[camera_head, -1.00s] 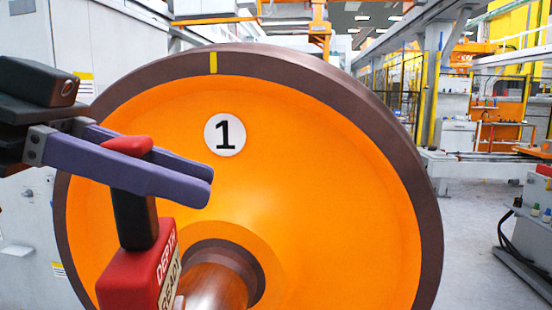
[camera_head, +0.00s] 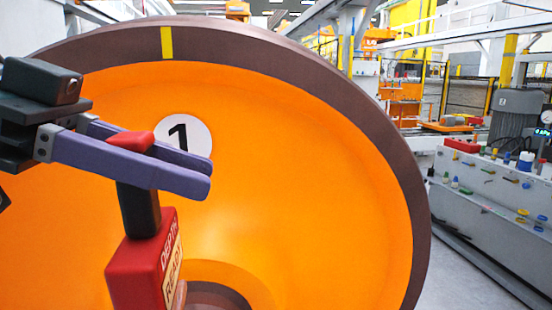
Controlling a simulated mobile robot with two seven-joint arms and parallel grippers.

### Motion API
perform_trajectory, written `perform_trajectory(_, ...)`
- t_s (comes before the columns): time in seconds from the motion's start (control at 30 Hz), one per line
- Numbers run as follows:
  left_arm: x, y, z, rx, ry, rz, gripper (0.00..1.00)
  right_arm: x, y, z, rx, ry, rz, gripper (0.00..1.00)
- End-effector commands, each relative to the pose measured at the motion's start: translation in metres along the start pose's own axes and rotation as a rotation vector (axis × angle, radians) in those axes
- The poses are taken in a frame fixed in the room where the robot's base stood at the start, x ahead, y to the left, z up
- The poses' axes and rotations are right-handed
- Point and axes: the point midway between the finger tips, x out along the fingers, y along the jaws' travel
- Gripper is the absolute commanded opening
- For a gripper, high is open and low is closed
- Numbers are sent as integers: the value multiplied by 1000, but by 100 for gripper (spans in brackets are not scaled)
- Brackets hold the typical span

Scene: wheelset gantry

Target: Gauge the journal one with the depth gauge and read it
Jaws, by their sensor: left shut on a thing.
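My left gripper (camera_head: 172,164) comes in from the left, shut on the depth gauge (camera_head: 140,272). The gauge is a red box with a black handle and red top, marked "DEPTH" and "READY". It hangs upright in front of the wheel. The large orange wheel (camera_head: 310,180) with a brown rim carries a white disc marked "1" (camera_head: 188,128) and a yellow mark (camera_head: 167,43) on its rim. The brown hub ring (camera_head: 218,293) shows at the bottom edge, partly behind the gauge; the journal is mostly out of view. My right gripper is not in view.
A white bench (camera_head: 480,205) with colored small parts and a red box stands at the right. A grey motor-like unit (camera_head: 516,122) stands behind it. Yellow fencing and gantry beams are further back. Grey floor (camera_head: 445,285) is free between wheel and bench.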

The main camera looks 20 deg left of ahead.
Motion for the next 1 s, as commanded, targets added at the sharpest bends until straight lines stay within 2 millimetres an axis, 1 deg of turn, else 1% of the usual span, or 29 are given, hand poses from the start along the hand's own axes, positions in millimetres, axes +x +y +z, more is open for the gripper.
perform_trajectory(0.1, 0, 0, 0, 3, 1, -1, 0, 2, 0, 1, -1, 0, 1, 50)
perform_trajectory(0.27, 4, 0, 10, 2, 3, -1, 0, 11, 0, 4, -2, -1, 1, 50)
perform_trajectory(0.6, 18, 0, 43, 1, 3, -1, 0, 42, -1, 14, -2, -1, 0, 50)
perform_trajectory(0.7, 20, 0, 49, 2, 3, -1, 0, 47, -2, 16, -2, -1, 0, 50)
perform_trajectory(1.0, 21, 0, 50, 2, 3, -1, 0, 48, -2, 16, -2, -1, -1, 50)
